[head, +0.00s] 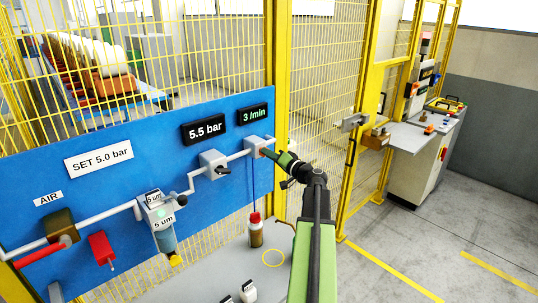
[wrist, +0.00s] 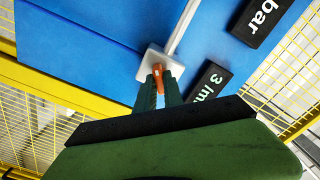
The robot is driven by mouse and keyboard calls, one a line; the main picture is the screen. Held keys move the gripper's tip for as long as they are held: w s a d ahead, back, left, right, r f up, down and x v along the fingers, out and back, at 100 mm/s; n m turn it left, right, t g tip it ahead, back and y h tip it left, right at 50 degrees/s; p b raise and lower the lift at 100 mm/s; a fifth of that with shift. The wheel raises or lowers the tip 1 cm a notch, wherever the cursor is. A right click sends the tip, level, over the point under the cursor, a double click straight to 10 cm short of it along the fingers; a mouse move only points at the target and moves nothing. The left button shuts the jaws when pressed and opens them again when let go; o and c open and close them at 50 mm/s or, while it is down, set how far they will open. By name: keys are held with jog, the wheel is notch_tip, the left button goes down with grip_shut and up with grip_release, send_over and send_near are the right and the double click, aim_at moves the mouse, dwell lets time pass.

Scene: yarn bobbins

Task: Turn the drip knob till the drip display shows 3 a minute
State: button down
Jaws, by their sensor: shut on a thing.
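The drip display (head: 254,114) on the blue board reads "3 /min" in green in the head view. It also shows, tilted, in the wrist view (wrist: 208,84). The drip knob (wrist: 158,75) is small and orange and sits on a pale square block (wrist: 149,60) at the end of the pipe. My gripper (wrist: 160,88) is shut on the knob, with one finger on each side. In the head view my gripper (head: 268,153) reaches the block from the right and hides most of the knob.
The pressure display (head: 204,130) reads 5.5 bar, above a regulator (head: 214,165) on the same pipe. A bottle with a red cap (head: 256,231) stands on the grey shelf (head: 208,278) below. Yellow mesh fencing (head: 340,60) stands behind and to the right.

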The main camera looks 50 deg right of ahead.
jog(key=shift+n, duration=0.6)
jog(key=c, duration=1.5)
grip_release()
jog(key=shift+o, duration=0.2)
jog(key=shift+s, duration=0.15)
jog(key=s+a, duration=0.1)
jog(key=s, duration=1.6)
jog(key=shift+a, duration=0.15)
jog(key=shift+s, duration=0.1)
